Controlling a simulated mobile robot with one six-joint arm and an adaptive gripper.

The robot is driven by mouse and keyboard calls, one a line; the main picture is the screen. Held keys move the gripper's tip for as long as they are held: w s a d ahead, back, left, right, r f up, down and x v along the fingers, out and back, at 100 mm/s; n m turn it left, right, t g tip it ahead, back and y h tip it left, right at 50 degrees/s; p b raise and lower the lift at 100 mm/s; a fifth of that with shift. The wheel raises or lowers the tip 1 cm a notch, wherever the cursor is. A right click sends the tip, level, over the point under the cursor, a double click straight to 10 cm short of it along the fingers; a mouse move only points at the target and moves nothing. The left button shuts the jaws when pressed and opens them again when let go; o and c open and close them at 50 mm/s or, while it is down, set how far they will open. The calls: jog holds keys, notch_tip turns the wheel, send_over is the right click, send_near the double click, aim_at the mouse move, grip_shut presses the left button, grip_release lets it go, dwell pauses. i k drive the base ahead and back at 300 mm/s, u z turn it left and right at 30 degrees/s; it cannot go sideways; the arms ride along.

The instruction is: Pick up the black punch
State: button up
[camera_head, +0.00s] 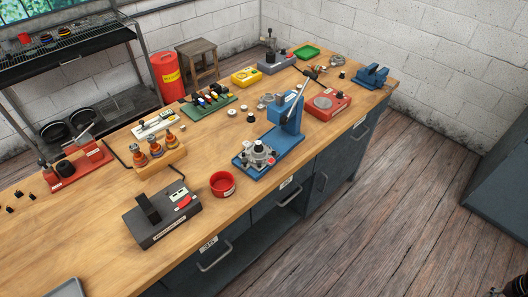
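I cannot tell for sure which thing is the black punch. A small black upright piece (251,117) stands on the wooden bench left of the blue press. Another small black piece (342,75) stands farther back, near the red device. A green rack (226,104) holds several small tools with dark and coloured parts, too small to tell apart. Several small black pieces (18,194) stand at the far left of the bench. A dark shape at the bottom right corner may be part of my gripper (514,287), well away from the bench; its fingers cannot be made out.
The blue press (290,112) with a raised lever stands near the bench's front edge. A red bowl (222,184), a dark grey device (161,221) and a wooden block with several coils (172,161) stand left of it. The floor (400,200) in front is clear.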

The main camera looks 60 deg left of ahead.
aim_at(258, 147)
jog(key=z, duration=0.1)
jog(key=k, duration=1.5)
jog(key=u, duration=1.55)
jog(key=i, duration=1)
jog(key=z, duration=0.05)
